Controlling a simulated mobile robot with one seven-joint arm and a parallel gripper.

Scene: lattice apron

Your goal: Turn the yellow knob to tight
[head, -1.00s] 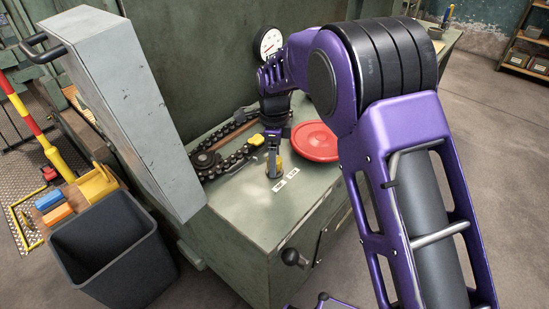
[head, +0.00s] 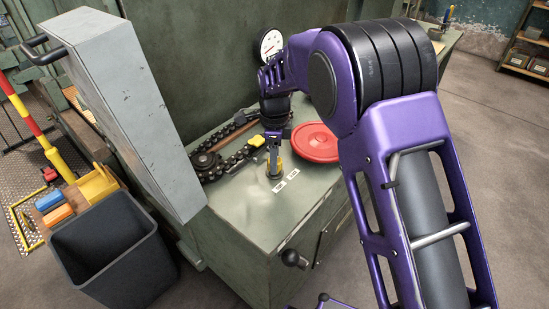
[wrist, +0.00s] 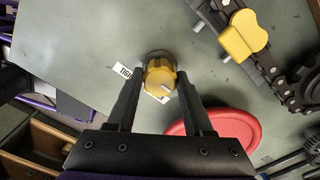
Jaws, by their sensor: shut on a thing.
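The yellow knob (wrist: 160,77) stands on a dark round base on the green cabinet top, with a pale mark on its face. In the head view the knob (head: 275,169) is mostly behind the fingers. My gripper (wrist: 160,82) is shut on it, one finger on each side. A white label (wrist: 123,71), its lettering partly readable as "TIGHT", lies left of the knob in the wrist view. A second white label (wrist: 157,98) is just below the knob, partly hidden by it. The knob's pale mark points toward the lower right in the wrist view, away from the "TIGHT" label.
A red round lid (head: 316,142) lies right of the knob. A dark chain (head: 230,160) with a yellow piece (wrist: 243,36) lies behind and left. A dial gauge (head: 271,44) is at the back. A tall grey box (head: 130,110) stands left. The front cabinet top is clear.

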